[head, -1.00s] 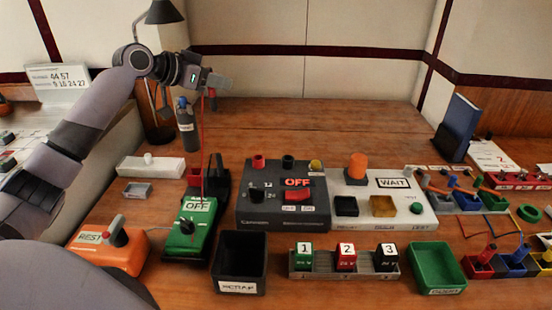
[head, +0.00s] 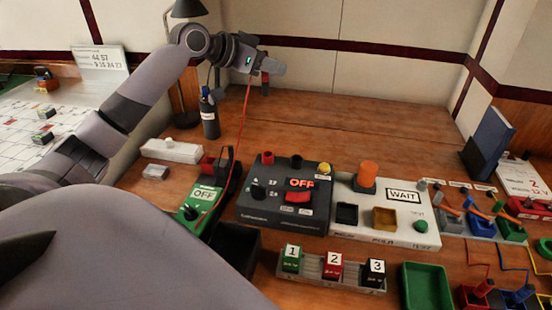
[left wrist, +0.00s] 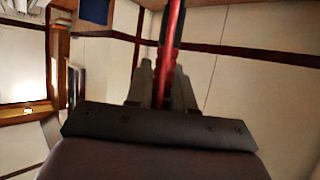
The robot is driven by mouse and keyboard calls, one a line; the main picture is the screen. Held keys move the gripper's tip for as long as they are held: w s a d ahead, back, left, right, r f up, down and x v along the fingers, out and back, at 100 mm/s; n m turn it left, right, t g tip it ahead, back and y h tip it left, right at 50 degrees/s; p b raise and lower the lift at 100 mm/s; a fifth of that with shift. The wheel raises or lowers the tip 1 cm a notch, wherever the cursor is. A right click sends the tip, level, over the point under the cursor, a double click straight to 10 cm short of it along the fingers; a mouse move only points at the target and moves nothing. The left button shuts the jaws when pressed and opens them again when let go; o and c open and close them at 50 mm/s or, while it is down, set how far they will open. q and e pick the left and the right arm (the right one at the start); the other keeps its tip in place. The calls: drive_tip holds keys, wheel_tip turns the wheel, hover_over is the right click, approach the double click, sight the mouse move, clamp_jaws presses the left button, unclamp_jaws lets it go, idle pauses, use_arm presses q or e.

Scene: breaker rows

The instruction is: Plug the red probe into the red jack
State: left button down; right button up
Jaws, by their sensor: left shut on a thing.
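My left gripper (head: 276,68) is raised high above the back of the table, shut on the red probe (head: 265,82). The left wrist view also shows the red probe (left wrist: 170,50) between the fingers (left wrist: 163,88). A red lead runs down from it toward the green meter (head: 203,203), which reads OFF. The red jack (head: 267,158) stands at the back left of the dark control box (head: 255,213), well below and apart from the probe. A black jack (head: 296,161) and a yellow jack (head: 324,168) stand beside it. My right gripper is not in view.
A white box (head: 340,220) with an orange knob (head: 367,174) adjoins the control box. A dark bottle (head: 210,118) and a lamp stand at back left. A numbered block rack (head: 330,272) and a green tray (head: 427,285) are in front.

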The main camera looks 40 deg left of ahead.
use_arm(q)
wheel_tip(320, 180, down, 20)
drive_tip(key=shift+d+r+b, duration=0.1)
drive_tip(key=shift+b, duration=0.25)
drive_tip(key=shift+f, duration=0.2)
drive_tip(key=c, duration=1)
unclamp_jaws()
drive_tip(key=shift+r, duration=0.1)
drive_tip(key=shift+r, duration=0.2)
drive_tip(key=shift+v, duration=5.9)
